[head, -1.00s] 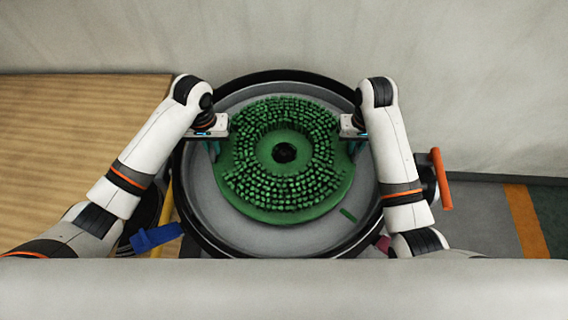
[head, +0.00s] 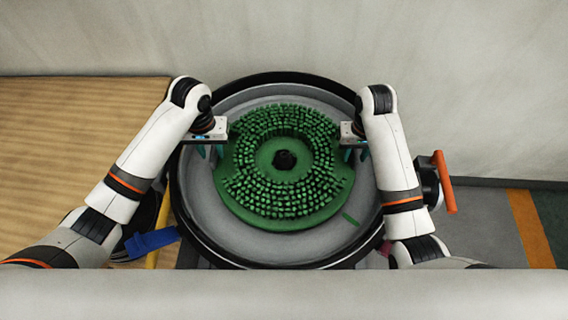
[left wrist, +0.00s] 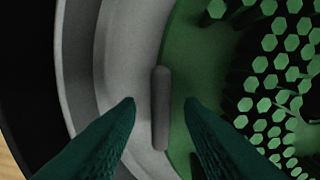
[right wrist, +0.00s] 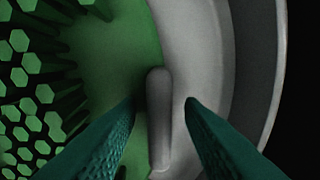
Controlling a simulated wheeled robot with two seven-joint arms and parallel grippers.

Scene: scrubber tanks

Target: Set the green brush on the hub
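The green brush (head: 264,202) is a round disc with green bristles facing up, lying in the grey round pan. The dark hub (head: 285,159) shows through its centre hole; whether the brush is fully seated cannot be told. My left gripper (head: 211,152) is open at the brush's left edge. In the left wrist view its fingers stand apart on both sides of a grey upright grip (left wrist: 160,108). My right gripper (head: 357,155) is open at the right edge, its fingers apart around another grey grip (right wrist: 158,120). Neither gripper touches its grip visibly.
The grey pan (head: 240,233) has a raised black rim (head: 284,76) around the brush. A blue piece (head: 151,243) lies at lower left and an orange handle (head: 444,182) at right. A wall stands behind.

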